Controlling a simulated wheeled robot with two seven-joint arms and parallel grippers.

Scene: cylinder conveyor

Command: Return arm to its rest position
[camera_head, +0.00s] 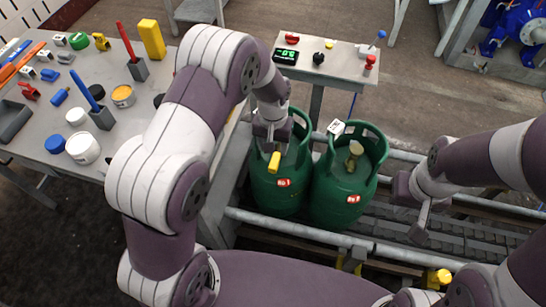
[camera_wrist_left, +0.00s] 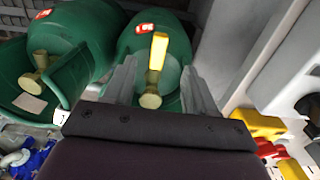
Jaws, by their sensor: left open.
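Two green gas cylinders stand side by side on the conveyor, the left cylinder (camera_head: 268,195) and the right cylinder (camera_head: 338,200). Both also show in the left wrist view. My left gripper (camera_head: 272,143) is over the left cylinder's top. In the left wrist view its two grey fingers stand apart, one on each side of a yellow bar (camera_wrist_left: 158,52) and a brass valve knob (camera_wrist_left: 150,100). The bar's yellow end (camera_head: 274,161) shows below the gripper in the head view. My right gripper (camera_head: 411,212) hangs empty right of the right cylinder; its finger gap is unclear.
A workbench (camera_head: 185,75) with tools, jars and small parts is at the left. A small table (camera_head: 345,68) with a black display (camera_head: 286,56) and buttons stands behind the cylinders. Conveyor rails (camera_head: 300,231) run past the cylinders. Blue machinery (camera_head: 520,22) is far right.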

